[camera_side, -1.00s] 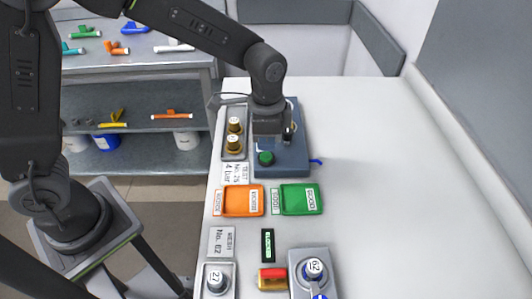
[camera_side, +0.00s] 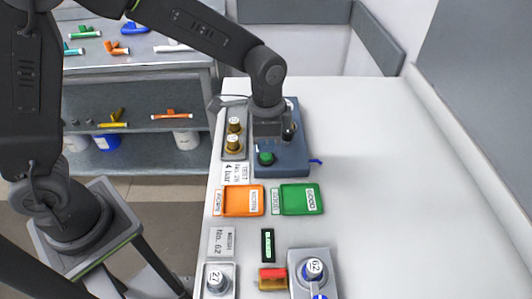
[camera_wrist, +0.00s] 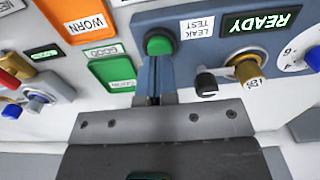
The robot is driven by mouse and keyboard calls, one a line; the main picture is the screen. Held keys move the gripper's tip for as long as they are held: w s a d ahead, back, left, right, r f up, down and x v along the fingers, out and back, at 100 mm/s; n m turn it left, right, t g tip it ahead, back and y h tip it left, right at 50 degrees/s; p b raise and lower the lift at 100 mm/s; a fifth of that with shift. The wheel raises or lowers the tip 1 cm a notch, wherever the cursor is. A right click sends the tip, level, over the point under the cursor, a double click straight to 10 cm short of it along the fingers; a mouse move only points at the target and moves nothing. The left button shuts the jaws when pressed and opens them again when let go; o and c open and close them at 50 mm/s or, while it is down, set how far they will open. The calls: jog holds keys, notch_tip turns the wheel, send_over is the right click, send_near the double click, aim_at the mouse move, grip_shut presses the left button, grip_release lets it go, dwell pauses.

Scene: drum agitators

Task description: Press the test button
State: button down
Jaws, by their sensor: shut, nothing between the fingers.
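The green test button (camera_side: 265,158) sits on the front of the blue-grey test station (camera_side: 290,165). In the wrist view the round green button (camera_wrist: 159,43) shows just beyond my fingertips, next to a label reading LEAK TEST (camera_wrist: 197,26). My gripper (camera_wrist: 155,62) is shut and empty, pointing at the button. Its tips overlap the button's lower edge in the wrist view; I cannot tell whether they touch it. In the side view my gripper (camera_side: 268,145) hangs right over the button and hides part of the station.
A READY display (camera_wrist: 260,20), a brass fitting (camera_wrist: 246,68) and a black knob (camera_wrist: 206,83) are beside the button. An orange WORN tray (camera_side: 230,200) and a green GOOD tray (camera_side: 290,199) lie in front. The bench's right side is clear.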

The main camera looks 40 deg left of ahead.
aim_at(266, 155)
jog(key=shift+f, duration=1.05)
jog(key=shift+r, duration=3.5)
jog(key=s+a+r+n+t, duration=0.2)
jog(key=s+a+r+n, duration=0.2)
jog(key=s+a, duration=0.2)
jog(key=s+a+r+n+t, duration=0.3)
jog(key=s+a+r+n, duration=0.1)
jog(key=s, duration=0.7)
jog(key=shift+a+r+n+t, duration=0.3)
jog(key=shift+a+n, duration=0.2)
jog(key=shift+a, duration=0.4)
dwell(0.8)
